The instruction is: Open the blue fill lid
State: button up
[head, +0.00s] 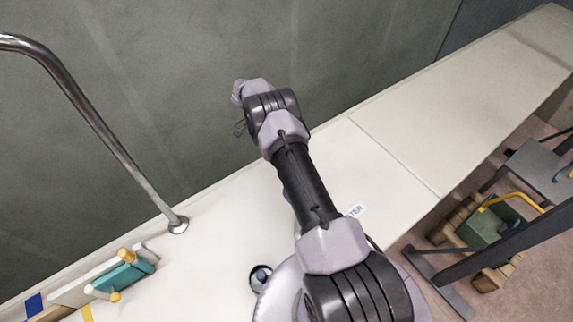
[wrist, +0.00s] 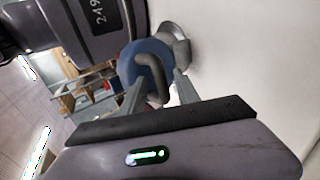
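The blue lid (wrist: 132,60) is a round disc with a grey curved handle (wrist: 154,76) on its face, in the wrist view. Beside it, a silver metal fitting (wrist: 174,34) sits against the white surface. My gripper (wrist: 160,88) has its two fingers apart, on either side of the handle, with visible gaps; contact is not clear. Whether the lid is seated or raised is hard to tell. In the head view my arm hides most of the lid, and my gripper is not visible there.
The white deck (head: 390,150) runs along a grey wall (head: 300,40). A metal rail (head: 110,140) stands at left. A round fitting (head: 260,277) lies near my arm. A teal block with pegs (head: 122,276) is at lower left.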

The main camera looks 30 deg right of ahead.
jog(key=r+p, duration=0.1)
jog(key=r, duration=0.3)
jog(key=shift+s+a+p, duration=0.1)
jog(key=shift+s+p, duration=0.3)
jog(key=s+a+p, duration=0.2)
jog(key=s+a, duration=0.3)
jog(key=s, duration=0.9)
jog(key=shift+s+r, duration=0.15)
jog(key=shift+r, duration=0.3)
jog(key=shift+a, duration=0.1)
